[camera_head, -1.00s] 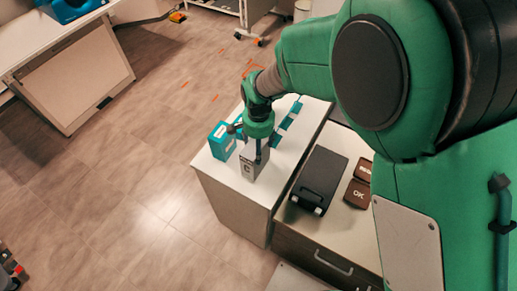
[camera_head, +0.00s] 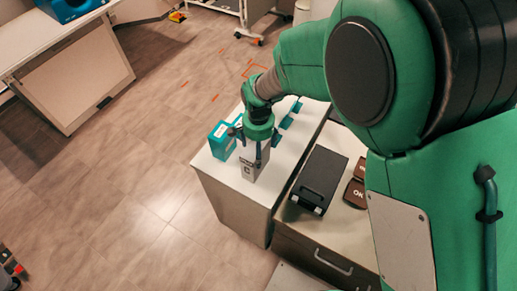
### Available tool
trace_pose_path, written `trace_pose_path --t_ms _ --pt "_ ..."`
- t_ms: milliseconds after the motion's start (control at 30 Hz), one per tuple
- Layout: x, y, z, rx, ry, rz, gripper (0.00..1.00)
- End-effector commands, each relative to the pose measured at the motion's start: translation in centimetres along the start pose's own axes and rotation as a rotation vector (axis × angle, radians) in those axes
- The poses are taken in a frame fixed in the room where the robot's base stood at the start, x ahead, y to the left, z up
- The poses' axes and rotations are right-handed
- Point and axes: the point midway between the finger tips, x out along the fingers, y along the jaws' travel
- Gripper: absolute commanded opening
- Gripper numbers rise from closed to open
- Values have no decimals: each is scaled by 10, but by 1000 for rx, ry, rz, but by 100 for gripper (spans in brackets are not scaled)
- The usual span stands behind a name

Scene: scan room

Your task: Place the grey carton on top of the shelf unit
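The grey carton (camera_head: 250,170) stands upright near the front corner of a white-topped cabinet (camera_head: 226,182). My gripper (camera_head: 249,146) points down over the carton, with dark fingers at its upper part. One finger shows on the near right side and part of another on the left. Whether the fingers press on the carton cannot be made out, and the gripper hides part of its top. I cannot tell for sure which piece of furniture is the shelf unit.
A teal box (camera_head: 222,140) stands just left of the carton. Several teal items (camera_head: 287,122) lie behind my gripper. A lower drawer cabinet (camera_head: 290,215) on the right bears a black case (camera_head: 320,178) and brown boxes (camera_head: 356,193).

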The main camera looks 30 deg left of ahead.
Motion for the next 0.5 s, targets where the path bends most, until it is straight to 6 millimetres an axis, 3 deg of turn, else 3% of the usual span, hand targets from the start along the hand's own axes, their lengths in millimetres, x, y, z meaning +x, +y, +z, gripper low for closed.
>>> trace_pose_path --t_ms 267,500 --pt "-14 -1 -1 0 2 -2 84" --pt "-45 -1 0 0 2 -2 84"
